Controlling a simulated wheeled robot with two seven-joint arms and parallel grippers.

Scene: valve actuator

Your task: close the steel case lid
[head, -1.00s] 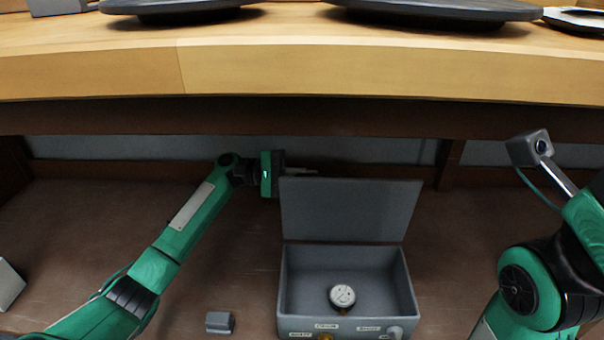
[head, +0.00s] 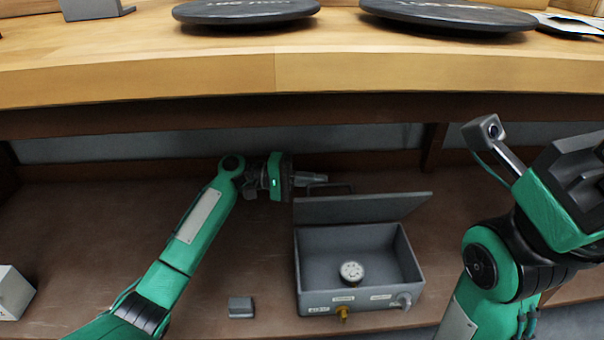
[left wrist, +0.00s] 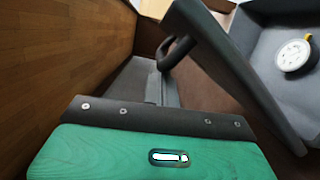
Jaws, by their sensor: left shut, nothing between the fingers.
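The open grey steel case (head: 412,268) stands on the lower shelf, with a round white gauge (head: 351,271) inside. Its lid (head: 362,207) is hinged at the back and stands partly raised, looking foreshortened. A dark handle (head: 338,188) shows behind the lid. My left gripper (head: 318,178) is shut and empty, behind the lid's left part near the handle. In the left wrist view, the lid (left wrist: 235,75) with its handle (left wrist: 178,50) is close to the shut fingers (left wrist: 162,88); contact is unclear. My right gripper (head: 580,172) is at the right, its fingertips not clear.
A small grey block (head: 241,307) lies on the shelf left of the case. A pale box (head: 12,292) stands at the far left. The wooden tabletop (head: 170,75) with dark round plates (head: 245,12) overhangs the back of the shelf.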

